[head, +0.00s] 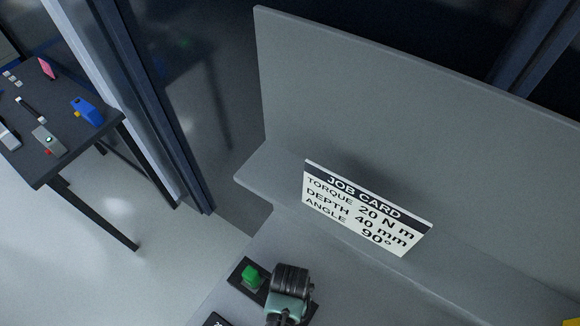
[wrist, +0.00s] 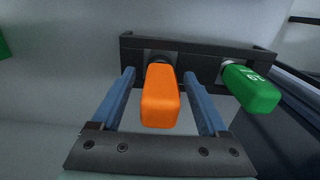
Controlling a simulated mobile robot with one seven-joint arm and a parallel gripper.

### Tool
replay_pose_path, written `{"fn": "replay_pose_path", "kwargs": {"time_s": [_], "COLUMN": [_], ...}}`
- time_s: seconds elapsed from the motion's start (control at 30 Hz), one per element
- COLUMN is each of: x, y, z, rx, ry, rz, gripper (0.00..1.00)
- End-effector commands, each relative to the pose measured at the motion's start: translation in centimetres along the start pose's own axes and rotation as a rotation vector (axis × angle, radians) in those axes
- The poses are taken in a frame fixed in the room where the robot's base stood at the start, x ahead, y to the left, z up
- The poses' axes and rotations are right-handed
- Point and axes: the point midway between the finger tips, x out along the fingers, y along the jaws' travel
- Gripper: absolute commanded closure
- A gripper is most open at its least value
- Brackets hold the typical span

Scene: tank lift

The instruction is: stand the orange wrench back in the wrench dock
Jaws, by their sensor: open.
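The orange wrench (wrist: 160,100) shows in the wrist view with its blocky orange handle end toward the camera, in front of the left part of the black wrench dock (wrist: 210,57). A dark round collar shows behind the handle; how deep the wrench sits in the dock is hidden. My gripper (wrist: 158,72) is open, with one blue finger on each side of the orange handle and visible gaps on both sides. In the head view my wrist covers the orange wrench and part of the dock (head: 239,270).
A green wrench (wrist: 252,88) marked 19 stands right of the orange one, close to my right finger; it also shows in the head view (head: 251,276). A job card (head: 365,208) stands behind on the grey bench (head: 275,235). A side table (head: 70,165) with tools is at left.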

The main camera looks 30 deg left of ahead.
Motion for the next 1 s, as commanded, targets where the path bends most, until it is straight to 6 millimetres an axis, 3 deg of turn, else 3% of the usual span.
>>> {"fn": "replay_pose_path", "kwargs": {"time_s": [0.03, 0.6, 1.0], "x": [-1.1, -6.6, -8.4], "y": [0.0, 0.0, 0.0], "z": [0.0, 0.0, 0.0], "rx": [0.000, 0.000, 0.000], "ry": [0.001, 0.000, 0.000], "rz": [0.000, 0.000, 0.000], "gripper": [0.23, 0.23, 0.23]}}
